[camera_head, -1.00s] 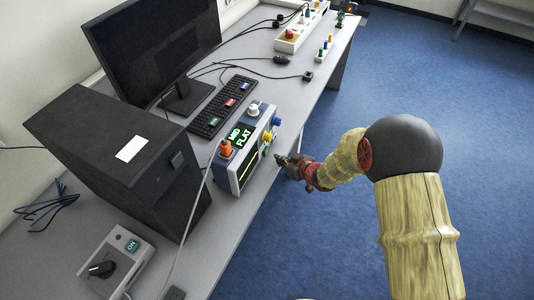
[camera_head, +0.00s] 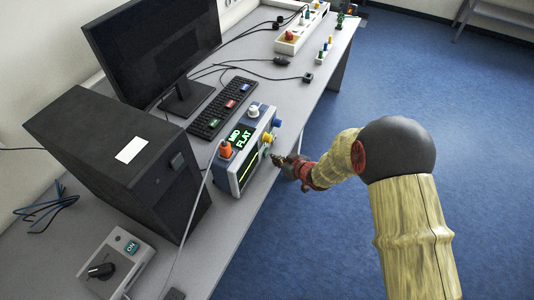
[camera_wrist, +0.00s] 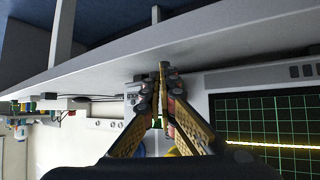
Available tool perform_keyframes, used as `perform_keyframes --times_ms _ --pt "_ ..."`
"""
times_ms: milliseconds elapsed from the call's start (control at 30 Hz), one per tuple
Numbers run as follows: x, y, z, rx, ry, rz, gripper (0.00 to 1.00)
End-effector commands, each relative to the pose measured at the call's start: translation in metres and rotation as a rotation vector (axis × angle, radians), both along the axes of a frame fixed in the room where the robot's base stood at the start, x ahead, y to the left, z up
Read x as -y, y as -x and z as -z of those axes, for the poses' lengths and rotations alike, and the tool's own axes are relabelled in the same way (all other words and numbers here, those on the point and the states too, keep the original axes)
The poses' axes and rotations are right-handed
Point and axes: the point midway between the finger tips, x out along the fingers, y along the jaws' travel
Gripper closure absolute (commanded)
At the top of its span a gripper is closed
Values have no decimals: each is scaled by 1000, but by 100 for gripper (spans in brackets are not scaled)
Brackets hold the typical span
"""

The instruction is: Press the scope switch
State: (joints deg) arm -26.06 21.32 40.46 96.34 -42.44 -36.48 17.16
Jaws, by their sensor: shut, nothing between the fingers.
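The scope (camera_head: 241,174) is a grey box with a blue edge, standing on the table, with a screen showing a yellow trace. Its screen (camera_wrist: 275,125) with a green grid is at the right of the wrist view. My gripper (camera_head: 275,158) is shut and empty, with its tips close to the scope's front face beside the screen. In the wrist view the shut fingertips (camera_wrist: 161,72) point at the front panel, left of the screen. I cannot tell whether they touch it. The scope switch cannot be made out for certain; the fingers cover part of the panel.
An orange plug (camera_head: 225,150) and a white knob (camera_head: 254,110) sit on top of the scope. Yellow and blue knobs (camera_head: 276,123) stick out at its front. A black computer case (camera_head: 130,165) stands at left, a keyboard (camera_head: 221,107) behind.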

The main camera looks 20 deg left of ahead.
Motion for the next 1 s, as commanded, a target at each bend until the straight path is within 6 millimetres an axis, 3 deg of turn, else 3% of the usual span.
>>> perform_keyframes --times_ms 1000 --pt "-8 -1 -1 1 0 -1 100"
